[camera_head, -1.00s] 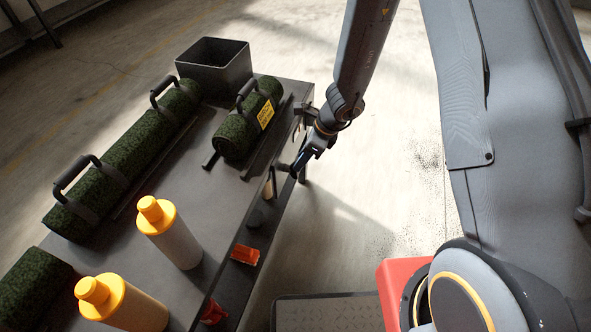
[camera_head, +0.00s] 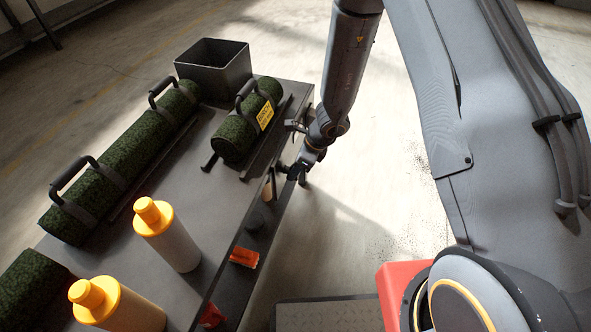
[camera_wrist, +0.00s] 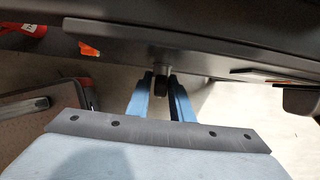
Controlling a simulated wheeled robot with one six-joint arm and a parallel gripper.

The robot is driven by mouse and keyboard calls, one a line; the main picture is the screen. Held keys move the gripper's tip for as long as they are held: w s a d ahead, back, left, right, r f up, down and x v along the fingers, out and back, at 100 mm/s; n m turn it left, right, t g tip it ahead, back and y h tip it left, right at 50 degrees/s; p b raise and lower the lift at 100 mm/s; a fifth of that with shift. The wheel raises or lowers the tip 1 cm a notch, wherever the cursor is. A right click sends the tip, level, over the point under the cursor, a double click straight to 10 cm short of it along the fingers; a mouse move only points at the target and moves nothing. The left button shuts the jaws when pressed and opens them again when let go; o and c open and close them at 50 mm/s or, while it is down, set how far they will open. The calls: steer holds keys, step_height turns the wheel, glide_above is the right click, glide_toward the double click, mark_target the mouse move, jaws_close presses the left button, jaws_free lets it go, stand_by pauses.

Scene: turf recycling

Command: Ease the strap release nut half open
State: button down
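A small dark knob on a short grey stem (camera_wrist: 161,82), which looks like the strap release nut, sticks out below the grey bench edge in the wrist view. The two blue fingers of my gripper (camera_wrist: 162,90) stand apart, one on each side of it. I cannot tell whether they touch it. In the head view my gripper (camera_head: 293,173) is at the bench's right side, below the top, near the short strapped green turf roll (camera_head: 236,138) with a yellow label. The nut cannot be made out there.
The bench top (camera_head: 205,200) also carries a long turf roll (camera_head: 130,150) with handles, a black bin (camera_head: 213,70) and two yellow-capped bottles (camera_head: 168,235). Orange pieces (camera_head: 244,257) lie on a lower shelf.

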steer(key=shift+r+g+p, duration=0.15)
steer(key=shift+g+p, duration=0.45)
steer(key=shift+p, duration=1.45)
steer(key=shift+d+g+y+p, duration=0.1)
steer(key=shift+g+y+p, duration=0.3)
steer(key=shift+p, duration=0.25)
steer(key=shift+w+f+m+g, duration=0.1)
steer(key=shift+f+m+g, duration=0.1)
steer(key=shift+m+g, duration=0.15)
steer(key=g+b, duration=0.1)
steer(key=b, duration=0.1)
steer(key=g+y+b, duration=0.1)
steer(key=shift+w+f+m+g+b, duration=0.2)
steer(key=shift+f+m+g+b, duration=0.05)
steer(key=shift+f+b, duration=0.15)
steer(key=g+y+b, duration=0.1)
steer(key=g+b, duration=0.1)
steer(key=b, duration=0.1)
steer(key=shift+d+r, duration=0.1)
steer(key=shift+r+m+b, duration=0.1)
steer(key=shift+m+b, duration=0.2)
steer(key=shift+b, duration=0.1)
steer(key=shift+s+g+y, duration=0.1)
steer(key=shift+g+y, duration=0.2)
